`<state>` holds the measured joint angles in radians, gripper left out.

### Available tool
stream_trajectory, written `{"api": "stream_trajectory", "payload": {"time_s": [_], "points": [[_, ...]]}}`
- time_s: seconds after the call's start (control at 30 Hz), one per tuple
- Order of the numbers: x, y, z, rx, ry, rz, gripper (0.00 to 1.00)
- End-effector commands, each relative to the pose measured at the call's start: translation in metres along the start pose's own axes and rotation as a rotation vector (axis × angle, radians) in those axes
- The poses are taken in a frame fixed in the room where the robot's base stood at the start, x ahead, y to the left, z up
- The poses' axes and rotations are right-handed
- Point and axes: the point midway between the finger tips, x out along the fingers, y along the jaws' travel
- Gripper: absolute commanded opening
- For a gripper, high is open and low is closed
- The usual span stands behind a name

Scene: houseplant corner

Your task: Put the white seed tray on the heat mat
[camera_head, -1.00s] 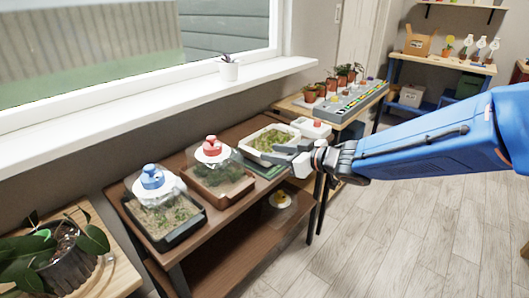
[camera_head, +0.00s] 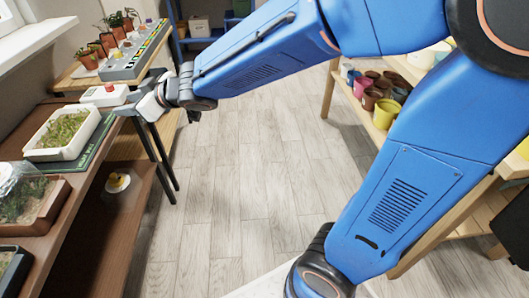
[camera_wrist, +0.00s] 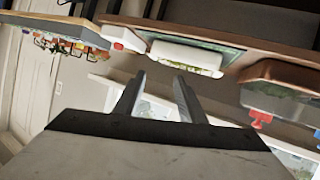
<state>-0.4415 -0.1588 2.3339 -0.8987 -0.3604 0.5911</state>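The white seed tray (camera_head: 93,126), a shallow white tray filled with green seedlings, lies on the dark green heat mat (camera_head: 93,150) on the brown shelf unit. A strip of the mat shows along its front edge. My gripper (camera_head: 128,106) is just to the right of the tray and apart from it. In the wrist view the two fingers of my gripper (camera_wrist: 160,76) stand apart with nothing between them. The white seed tray (camera_wrist: 187,55) and the mat (camera_wrist: 228,55) appear beyond them, upside down.
A white box with a red knob (camera_head: 105,95) stands behind my gripper. A brown tray with a clear cover (camera_head: 40,215) sits nearer on the shelf. A potting bench with colourful pots (camera_head: 375,95) stands at right. The floor (camera_head: 250,180) between is clear.

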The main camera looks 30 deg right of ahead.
Motion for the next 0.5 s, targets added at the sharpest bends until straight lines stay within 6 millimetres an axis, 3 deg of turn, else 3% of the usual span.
{"api": "stream_trajectory", "payload": {"time_s": [0.03,0.1,0.2,0.33,0.5], "points": [[-0.023,0.027,0.006,0.02,-0.03,0.086,0.37],[-0.053,0.058,0.02,0.049,-0.085,0.193,0.37],[-0.1,0.092,0.045,0.103,-0.174,0.326,0.37],[-0.164,0.116,0.084,0.191,-0.301,0.461,0.37],[-0.246,0.114,0.137,0.331,-0.473,0.566,0.37]]}}
